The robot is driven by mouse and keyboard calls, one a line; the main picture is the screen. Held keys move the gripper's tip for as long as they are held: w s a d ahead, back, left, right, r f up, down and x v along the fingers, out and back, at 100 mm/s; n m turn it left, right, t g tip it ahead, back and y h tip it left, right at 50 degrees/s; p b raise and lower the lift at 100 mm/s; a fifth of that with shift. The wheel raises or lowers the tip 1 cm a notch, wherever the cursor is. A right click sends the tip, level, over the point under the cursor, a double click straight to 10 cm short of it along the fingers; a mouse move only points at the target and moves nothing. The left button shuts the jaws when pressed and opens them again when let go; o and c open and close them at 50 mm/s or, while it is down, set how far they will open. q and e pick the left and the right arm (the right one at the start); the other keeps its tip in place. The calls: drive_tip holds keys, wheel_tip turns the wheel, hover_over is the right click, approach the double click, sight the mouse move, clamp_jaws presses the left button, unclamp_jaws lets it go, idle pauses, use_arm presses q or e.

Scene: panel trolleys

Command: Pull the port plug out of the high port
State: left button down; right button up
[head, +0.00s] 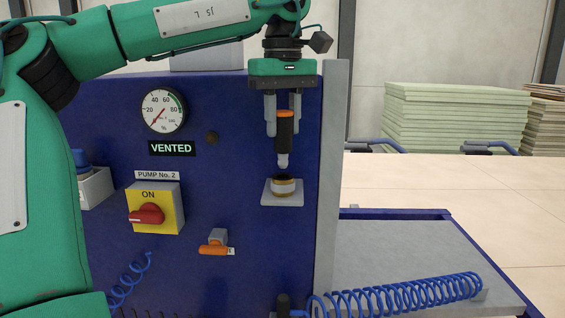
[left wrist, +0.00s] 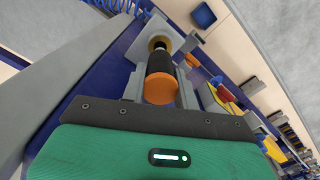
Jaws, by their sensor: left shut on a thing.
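The port plug (head: 285,130) has an orange top, a black body and a pale rounded tip, and it points down. My left gripper (head: 283,122) is shut on it from above, one finger on each side. The high port (head: 284,187) is a brass ring with a dark opening on a pale square plate on the blue panel. The plug's tip shows just above the opening, seemingly apart from it. In the left wrist view, the plug (left wrist: 161,85) shows between the fingers, with the port (left wrist: 158,42) beyond it. My right gripper is not in view.
The blue panel (head: 225,275) carries a gauge (head: 163,110), a yellow switch with a red knob (head: 155,208) and an orange-handled valve (head: 215,247). A grey post (head: 331,190) stands close right of the port. A blue coiled hose (head: 400,297) lies over the trolley deck (head: 405,252).

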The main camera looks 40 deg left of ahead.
use_arm(q)
drive_tip(key=shift+r, duration=2.1)
